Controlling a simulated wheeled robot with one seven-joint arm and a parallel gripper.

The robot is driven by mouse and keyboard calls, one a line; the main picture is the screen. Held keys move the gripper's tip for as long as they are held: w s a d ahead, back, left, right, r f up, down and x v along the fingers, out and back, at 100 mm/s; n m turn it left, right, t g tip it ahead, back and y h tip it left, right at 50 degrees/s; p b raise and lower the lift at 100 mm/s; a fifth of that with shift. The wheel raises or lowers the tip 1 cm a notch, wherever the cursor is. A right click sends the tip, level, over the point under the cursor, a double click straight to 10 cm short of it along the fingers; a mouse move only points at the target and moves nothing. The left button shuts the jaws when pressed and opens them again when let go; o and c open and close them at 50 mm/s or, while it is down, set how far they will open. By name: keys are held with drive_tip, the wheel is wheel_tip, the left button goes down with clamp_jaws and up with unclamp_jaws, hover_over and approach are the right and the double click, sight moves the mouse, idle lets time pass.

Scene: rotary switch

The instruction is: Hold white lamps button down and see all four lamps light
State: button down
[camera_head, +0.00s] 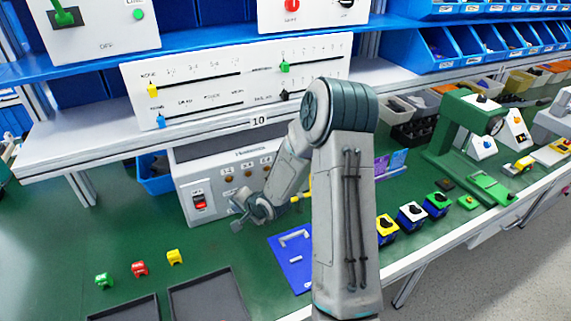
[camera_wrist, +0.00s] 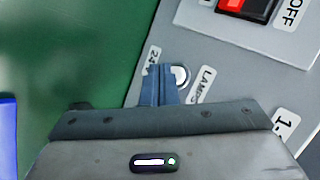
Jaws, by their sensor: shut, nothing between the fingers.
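The grey control panel (camera_head: 205,178) stands on the green bench, partly hidden by my arm. Its row of small brown lamps (camera_head: 247,173) looks unlit; my arm may hide some of the row. The white lamps button (camera_wrist: 181,75) shows in the wrist view beside the "LAMPS" label, partly covered by my fingertips. My gripper (camera_wrist: 160,84) is shut and empty, its tips at the button's left edge; I cannot tell whether they touch it. In the head view my gripper (camera_head: 238,220) is in front of the panel's lower part.
A red rocker switch (camera_head: 198,200) is on the panel's left; it also shows at the wrist view's top (camera_wrist: 245,8). A blue plate (camera_head: 291,262) lies right of my gripper. Green, red and yellow blocks (camera_head: 139,268) and dark trays (camera_head: 208,301) are in front. A slider board (camera_head: 220,85) is above.

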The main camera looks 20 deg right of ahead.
drive_tip(key=shift+s, duration=2.5)
drive_tip(key=shift+s+d+r+n, duration=0.1)
drive_tip(key=shift+d+r+n, duration=0.1)
drive_tip(key=shift+r+n, duration=0.15)
drive_tip(key=s+r+n+g+h, duration=0.2)
drive_tip(key=s+r+n, duration=0.3)
drive_tip(key=s+r, duration=0.5)
drive_tip(key=s+r+n+g+h, duration=0.1)
drive_tip(key=s+r+n+g, duration=0.3)
drive_tip(key=s+r, duration=0.7)
drive_tip(key=s+a+n, duration=0.1)
drive_tip(key=s, duration=0.3)
drive_tip(key=shift+s+h, duration=0.4)
